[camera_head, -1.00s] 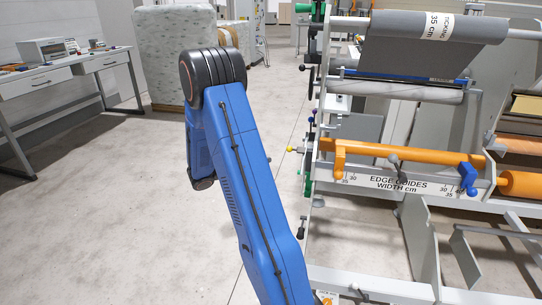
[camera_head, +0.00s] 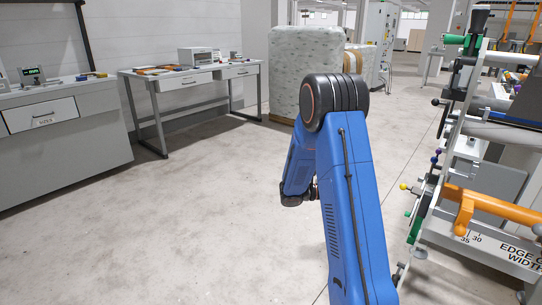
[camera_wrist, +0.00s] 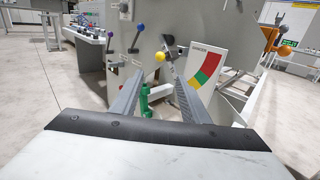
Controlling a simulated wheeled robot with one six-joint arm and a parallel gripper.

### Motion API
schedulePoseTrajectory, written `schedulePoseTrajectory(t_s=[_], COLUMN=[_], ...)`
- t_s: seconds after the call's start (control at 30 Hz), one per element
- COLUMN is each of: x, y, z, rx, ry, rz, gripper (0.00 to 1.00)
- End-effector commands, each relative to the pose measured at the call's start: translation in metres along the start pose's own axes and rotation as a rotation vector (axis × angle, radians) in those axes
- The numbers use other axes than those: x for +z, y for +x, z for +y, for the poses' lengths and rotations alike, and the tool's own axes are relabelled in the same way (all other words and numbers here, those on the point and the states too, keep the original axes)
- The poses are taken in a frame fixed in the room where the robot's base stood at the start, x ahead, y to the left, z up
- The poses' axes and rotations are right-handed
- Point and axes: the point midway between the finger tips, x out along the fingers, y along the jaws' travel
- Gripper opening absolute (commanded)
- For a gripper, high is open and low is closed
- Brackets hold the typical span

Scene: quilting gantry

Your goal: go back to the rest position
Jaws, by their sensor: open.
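My blue arm (camera_head: 350,200) is raised and bent in the head view, its black elbow joint at the top. Its forearm hangs down behind the upper arm, ending in a dark wrist part; the fingers cannot be made out there. In the wrist view my gripper (camera_wrist: 158,80) shows two grey fingers set well apart, open, with nothing held between them. Contact is not visible.
The gantry with an orange roller (camera_head: 497,207) stands close on the right. A desk (camera_head: 190,80), a grey cabinet (camera_head: 60,145) and a wrapped block (camera_head: 315,60) stand at the left and back. The floor (camera_head: 200,230) between is clear.

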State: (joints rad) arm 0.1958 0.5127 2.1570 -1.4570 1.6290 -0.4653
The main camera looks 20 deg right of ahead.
Motion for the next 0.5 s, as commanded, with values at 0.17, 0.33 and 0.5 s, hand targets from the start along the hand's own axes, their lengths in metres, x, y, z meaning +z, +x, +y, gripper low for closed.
schedulePoseTrajectory(t_s=[0.17,0.33,0.5], x=[0.003,0.020,0.038], y=[-0.001,-0.006,-0.016], z=[-0.003,-0.026,-0.065], rx=[-0.005,-0.043,-0.106], ry=[0.010,0.079,0.189], rz=[0.009,0.080,0.197], gripper=[0.41,0.41,0.41])
